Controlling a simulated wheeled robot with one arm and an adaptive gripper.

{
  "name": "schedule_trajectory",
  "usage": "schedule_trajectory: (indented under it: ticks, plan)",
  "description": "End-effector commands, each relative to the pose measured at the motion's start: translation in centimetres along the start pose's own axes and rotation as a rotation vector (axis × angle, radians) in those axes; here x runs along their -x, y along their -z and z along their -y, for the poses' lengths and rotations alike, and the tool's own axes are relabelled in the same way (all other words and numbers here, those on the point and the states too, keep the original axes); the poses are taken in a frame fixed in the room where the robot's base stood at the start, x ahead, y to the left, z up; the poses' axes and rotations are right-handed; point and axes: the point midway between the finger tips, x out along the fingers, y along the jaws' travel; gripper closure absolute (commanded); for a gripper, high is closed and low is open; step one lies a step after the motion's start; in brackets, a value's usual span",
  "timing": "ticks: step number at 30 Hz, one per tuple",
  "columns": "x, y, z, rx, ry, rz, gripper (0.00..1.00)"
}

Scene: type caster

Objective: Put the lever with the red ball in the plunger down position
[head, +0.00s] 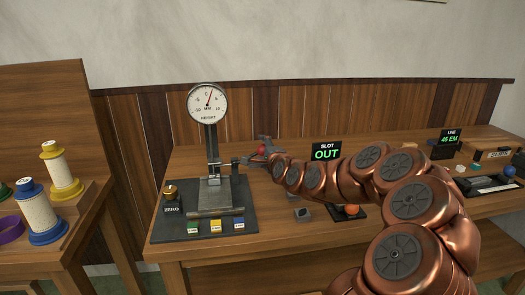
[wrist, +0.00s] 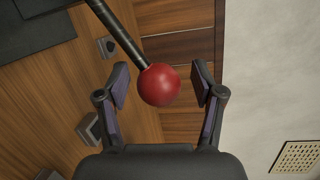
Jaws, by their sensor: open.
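The lever's red ball (wrist: 160,86) sits between the two fingers of my gripper (wrist: 162,72) in the wrist view. The fingers are open, with a gap on each side of the ball. Its dark rod (wrist: 118,32) runs from the ball to the upper left. In the head view, my gripper (head: 258,151) is beside the dial-gauge device (head: 208,105), right of its column. A bit of red (head: 263,149) shows at the fingers there; most of the lever is hidden by my gripper and arm.
The device stands on a dark base plate (head: 160,227) with several coloured blocks and a brass ZERO knob (head: 171,193). A SLOT OUT display (head: 326,152) stands to the right. An orange ball (head: 352,210) shows below my arm. Spools (head: 40,212) stand on the left table.

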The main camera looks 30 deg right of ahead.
Motion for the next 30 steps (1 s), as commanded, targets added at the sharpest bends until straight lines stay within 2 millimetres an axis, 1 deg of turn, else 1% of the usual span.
schedule_trajectory:
  ticks: [6,11,24,30]
  plan:
    - [0.1,0.0,0.0,-0.001,0.000,-0.001,0.33]
    - [1.2,0.1,0.0,-0.002,-0.001,-0.001,0.33]
    - [7.3,0.0,0.1,-0.001,0.002,-0.001,0.33]
    - [9.7,0.1,0.0,-0.003,0.001,-0.001,0.33]
